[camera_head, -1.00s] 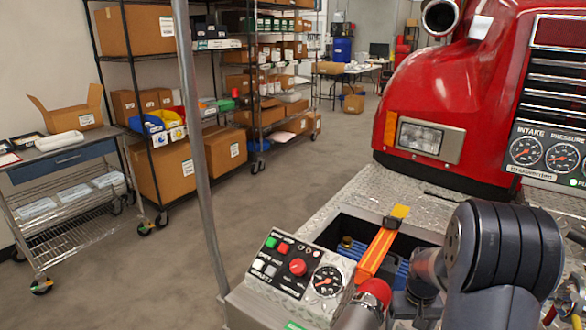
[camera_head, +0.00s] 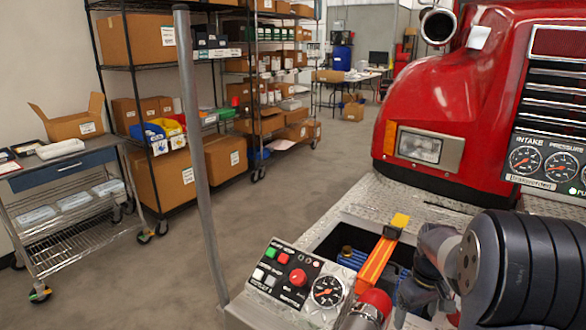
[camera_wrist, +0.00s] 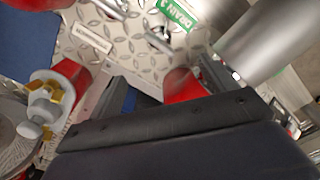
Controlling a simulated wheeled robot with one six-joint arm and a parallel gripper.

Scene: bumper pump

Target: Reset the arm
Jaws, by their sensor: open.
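My arm fills the lower right of the head view, with a large dark ribbed joint in front. My gripper (camera_head: 416,292) shows partly below the wrist, beside the open bumper compartment; it is open, with nothing seen in it. Its fingertips are hard to make out. In the wrist view a wide dark padded part fills the lower half and hides much behind it. Beyond it are tread plate (camera_wrist: 125,50), a green drain label (camera_wrist: 178,14) and a grey-and-brass fitting (camera_wrist: 45,105) at the left.
The bumper's control panel (camera_head: 283,275) with buttons and gauge stands left of the compartment. An orange strap (camera_head: 378,258) crosses the compartment. A grey pole (camera_head: 195,150) rises at left. The red truck body (camera_head: 450,90) is behind my arm. Open floor (camera_head: 290,200) lies left of the bumper.

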